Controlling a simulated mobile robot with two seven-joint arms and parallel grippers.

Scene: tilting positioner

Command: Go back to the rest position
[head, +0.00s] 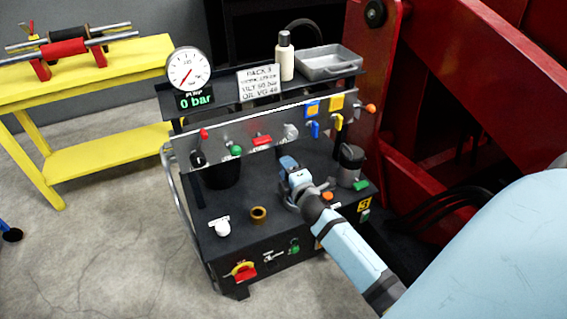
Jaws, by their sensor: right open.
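My right arm comes in from the lower right, and its gripper (298,184) is over the top of the black hydraulic power unit (262,243). The gripper is open. I cannot tell whether it touches anything there, as its fingers are small and partly hidden by the wrist. My left gripper is not in view.
The unit carries a gauge (187,70) reading 0 bar, a valve panel (262,142) with coloured levers, a bottle (285,57) and a metal tray (329,64). A brass ring (258,214) lies near the gripper. A red machine frame (455,75) stands right; a yellow bench (95,160) left.

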